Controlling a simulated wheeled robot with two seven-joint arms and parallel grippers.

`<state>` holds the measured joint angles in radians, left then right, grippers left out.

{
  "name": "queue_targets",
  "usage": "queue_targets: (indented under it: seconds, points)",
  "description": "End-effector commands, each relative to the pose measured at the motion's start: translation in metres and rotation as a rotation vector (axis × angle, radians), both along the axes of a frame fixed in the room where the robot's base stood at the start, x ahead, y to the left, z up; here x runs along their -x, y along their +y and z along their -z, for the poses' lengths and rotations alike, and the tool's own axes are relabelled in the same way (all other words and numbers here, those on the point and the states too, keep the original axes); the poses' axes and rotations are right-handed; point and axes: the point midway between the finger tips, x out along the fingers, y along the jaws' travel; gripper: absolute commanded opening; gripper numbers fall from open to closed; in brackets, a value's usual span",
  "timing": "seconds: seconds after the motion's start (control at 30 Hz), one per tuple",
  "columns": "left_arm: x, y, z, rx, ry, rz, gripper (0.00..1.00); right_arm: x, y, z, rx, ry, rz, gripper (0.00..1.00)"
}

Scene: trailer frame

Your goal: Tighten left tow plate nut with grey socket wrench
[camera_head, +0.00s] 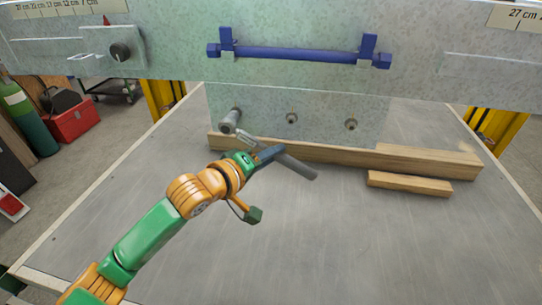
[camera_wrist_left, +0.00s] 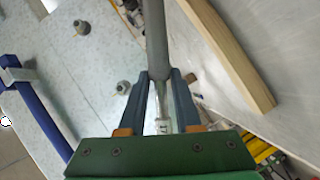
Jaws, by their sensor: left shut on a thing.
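My left gripper (camera_head: 270,154) is shut on the grey socket wrench (camera_head: 299,168), and its two fingers (camera_wrist_left: 160,88) clasp the wrench near where the grey handle (camera_wrist_left: 155,35) meets the bright metal shaft. The wrench head, a grey cylindrical socket (camera_head: 229,121), is at the left of the tow plate (camera_head: 320,105), where it covers the left nut's place. I cannot tell whether it is fully seated. The middle nut (camera_head: 291,118) and right nut (camera_head: 351,124) show on the plate, and two nuts show in the left wrist view (camera_wrist_left: 124,87). My right gripper is not in view.
A long wooden beam (camera_head: 330,154) lies below the plate, with a shorter wood block (camera_head: 409,185) in front. A blue bar (camera_head: 300,54) is fixed on the trailer frame (camera_head: 440,40) above. The front of the grey table (camera_head: 350,250) is clear.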

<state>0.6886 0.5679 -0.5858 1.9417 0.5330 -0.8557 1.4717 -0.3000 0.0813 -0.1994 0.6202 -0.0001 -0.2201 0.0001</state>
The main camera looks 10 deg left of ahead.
Motion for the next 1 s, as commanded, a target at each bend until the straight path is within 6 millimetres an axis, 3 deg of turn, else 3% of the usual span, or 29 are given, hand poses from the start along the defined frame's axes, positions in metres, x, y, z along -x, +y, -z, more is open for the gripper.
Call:
queue_targets:
  seconds: [0.8, 0.83, 0.93, 1.0]
  points:
    - [-0.015, -0.001, -0.001, 0.002, -0.003, 0.0, 0.0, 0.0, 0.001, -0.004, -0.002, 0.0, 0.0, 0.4]
    - [-0.015, -0.001, -0.001, 0.002, -0.003, 0.0, 0.27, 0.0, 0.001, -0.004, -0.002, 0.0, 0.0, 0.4]
    - [-0.015, -0.001, -0.001, 0.002, -0.003, 0.0, 0.0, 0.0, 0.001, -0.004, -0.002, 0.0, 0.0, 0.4]
    - [-0.015, -0.001, -0.001, 0.002, -0.003, 0.0, 0.0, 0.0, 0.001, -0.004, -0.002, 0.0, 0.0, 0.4]
